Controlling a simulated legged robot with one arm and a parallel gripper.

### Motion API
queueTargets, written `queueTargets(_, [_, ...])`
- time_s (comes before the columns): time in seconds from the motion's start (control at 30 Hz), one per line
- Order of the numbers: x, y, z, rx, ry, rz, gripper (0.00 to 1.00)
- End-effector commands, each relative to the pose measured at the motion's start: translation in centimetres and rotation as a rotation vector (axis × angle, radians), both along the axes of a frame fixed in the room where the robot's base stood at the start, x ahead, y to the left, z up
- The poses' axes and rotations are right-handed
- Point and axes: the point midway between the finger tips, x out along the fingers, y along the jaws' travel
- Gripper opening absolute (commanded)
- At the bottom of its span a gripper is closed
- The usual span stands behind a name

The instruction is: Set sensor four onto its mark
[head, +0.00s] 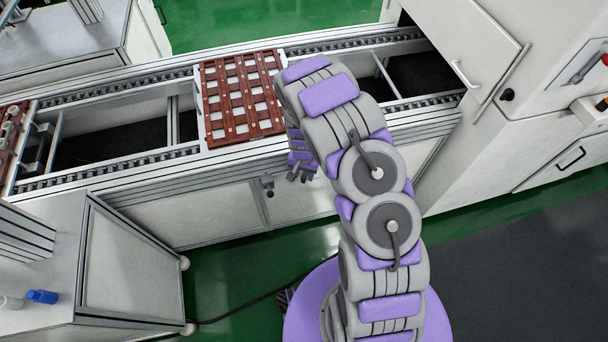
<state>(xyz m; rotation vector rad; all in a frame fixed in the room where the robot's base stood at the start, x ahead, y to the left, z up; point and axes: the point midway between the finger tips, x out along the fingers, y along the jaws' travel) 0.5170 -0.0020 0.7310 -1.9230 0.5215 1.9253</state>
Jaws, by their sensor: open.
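A reddish-brown lattice tray (212,132) with several pale squares in its openings lies across the conveyor, left of my arm. I cannot pick out sensor four or its mark at this size; my arm may hide part of the tray's right side. My gripper (301,177) hangs below the bent end of my arm. Its dark fingers point down, at the front side of the conveyor and to the lower right of the tray. It is open, and no object shows between the fingers.
The conveyor rails (110,170) run from the left edge to a white cabinet (545,95) at right. Another brown tray (10,140) is cut off at far left. A bench (80,270) with a blue-capped bottle (42,297) stands at lower left. Green floor (215,270) lies open in front.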

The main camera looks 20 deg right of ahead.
Motion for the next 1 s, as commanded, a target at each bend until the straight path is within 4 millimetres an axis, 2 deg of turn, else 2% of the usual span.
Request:
queueTargets(0.13, [-0.01,0.0,-0.7,0.0,0.0,0.0,0.43])
queueTargets(0.4, [0.0,-0.01,-0.74,0.0,0.0,0.0,0.43])
queueTargets(0.83, [0.01,-0.01,-0.75,0.0,0.0,0.0,0.01])
queueTargets(1.0, [0.03,0.01,-0.75,0.0,0.0,0.0,0.0])
